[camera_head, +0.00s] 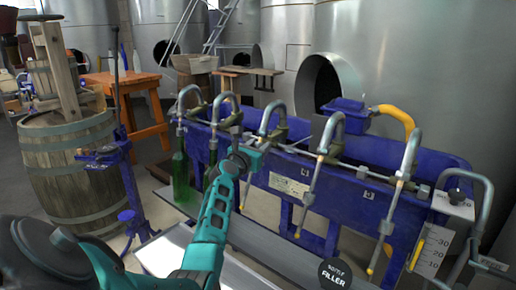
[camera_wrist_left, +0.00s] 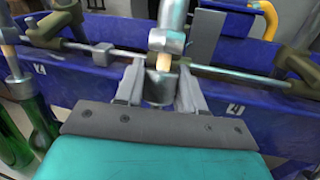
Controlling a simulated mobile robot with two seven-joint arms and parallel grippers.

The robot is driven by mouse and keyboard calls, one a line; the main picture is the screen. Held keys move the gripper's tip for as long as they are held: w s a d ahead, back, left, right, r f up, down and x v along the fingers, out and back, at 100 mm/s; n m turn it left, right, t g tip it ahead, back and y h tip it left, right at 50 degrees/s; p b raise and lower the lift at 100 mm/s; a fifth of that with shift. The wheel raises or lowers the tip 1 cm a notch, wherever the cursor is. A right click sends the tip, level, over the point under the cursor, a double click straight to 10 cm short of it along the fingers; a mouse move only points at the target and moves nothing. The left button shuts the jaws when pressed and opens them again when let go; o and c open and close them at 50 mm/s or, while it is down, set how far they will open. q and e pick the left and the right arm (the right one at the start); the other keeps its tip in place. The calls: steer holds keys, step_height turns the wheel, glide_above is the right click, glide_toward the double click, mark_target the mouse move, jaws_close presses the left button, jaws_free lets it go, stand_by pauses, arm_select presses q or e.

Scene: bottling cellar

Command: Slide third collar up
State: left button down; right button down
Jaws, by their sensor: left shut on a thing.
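The blue bottling filler (camera_head: 375,150) has a row of curved metal spouts. My left gripper (camera_head: 256,152) reaches the third spout (camera_head: 271,112) from the left. In the left wrist view my left gripper (camera_wrist_left: 160,92) is shut on a grey metal collar (camera_wrist_left: 159,86), one finger on each side. A short tan piece of tube (camera_wrist_left: 163,62) shows just above the collar, under the metal spout body (camera_wrist_left: 166,40). What lies below the collar is hidden by my gripper. My right gripper is not in view.
Green bottles stand under the left spouts, one (camera_head: 181,178) clearly visible; one also shows in the left wrist view (camera_wrist_left: 14,135). A horizontal rod (camera_wrist_left: 222,72) runs beside the collar. A barrel (camera_head: 70,170) and a blue stand (camera_head: 130,185) are at left.

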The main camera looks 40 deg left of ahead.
arm_select(q)
steer(key=shift+r, duration=0.25)
steer(key=c, duration=1.1)
jaws_free()
steer(key=shift+c, duration=0.2)
steer(key=o, duration=0.4)
steer(key=shift+w, duration=0.1)
steer(key=shift+f, duration=0.1)
steer(key=p+v, duration=0.2)
steer(key=v, duration=1.1)
